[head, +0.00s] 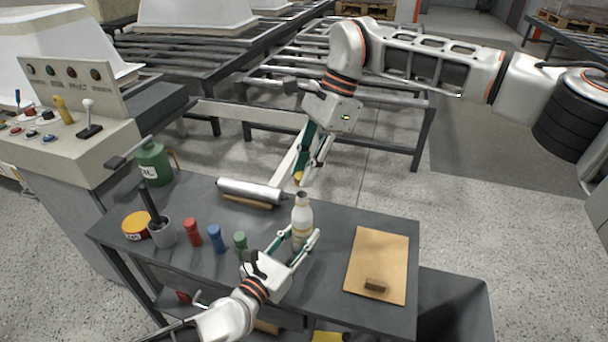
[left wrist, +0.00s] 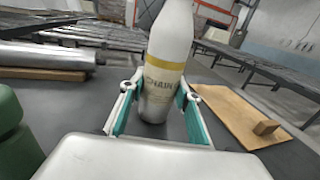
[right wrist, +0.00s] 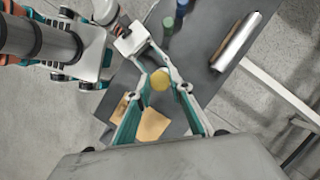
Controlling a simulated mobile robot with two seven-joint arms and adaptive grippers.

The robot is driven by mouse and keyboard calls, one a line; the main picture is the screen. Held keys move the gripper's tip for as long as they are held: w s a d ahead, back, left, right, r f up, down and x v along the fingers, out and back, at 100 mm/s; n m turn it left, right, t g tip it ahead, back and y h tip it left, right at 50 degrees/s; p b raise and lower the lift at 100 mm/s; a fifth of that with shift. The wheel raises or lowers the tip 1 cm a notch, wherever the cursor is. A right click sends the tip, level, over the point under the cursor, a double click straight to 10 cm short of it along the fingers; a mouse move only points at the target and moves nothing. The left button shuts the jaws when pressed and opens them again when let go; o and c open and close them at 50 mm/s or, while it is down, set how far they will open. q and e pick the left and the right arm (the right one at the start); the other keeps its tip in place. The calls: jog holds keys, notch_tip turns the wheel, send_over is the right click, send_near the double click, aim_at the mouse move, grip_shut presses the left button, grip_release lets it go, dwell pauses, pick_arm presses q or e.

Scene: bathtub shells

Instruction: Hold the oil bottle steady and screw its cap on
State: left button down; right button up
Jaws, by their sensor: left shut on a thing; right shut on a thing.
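The white oil bottle (head: 301,214) stands upright on the dark bench, with its bare neck showing. My left gripper (head: 304,240) is shut around its lower body. In the left wrist view the bottle (left wrist: 168,62) has a yellow band and a label, with a finger on each side; its top is out of frame. My right gripper (head: 308,178) is shut on the yellow cap (head: 298,177), just above the bottle neck, with a small gap showing. In the right wrist view the cap (right wrist: 160,79) sits between the fingertips, and the bottle cannot be made out beneath it.
Red (head: 191,235), blue (head: 215,238) and green (head: 240,241) small bottles stand left of my left gripper. A roll (head: 250,190) lies behind. A tan board (head: 384,255) with a dark block (head: 375,286) lies at right. A green jug (head: 154,163) stands at far left.

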jog(key=shift+f, duration=0.85)
jog(key=shift+f, duration=0.9)
jog(key=shift+f, duration=0.55)
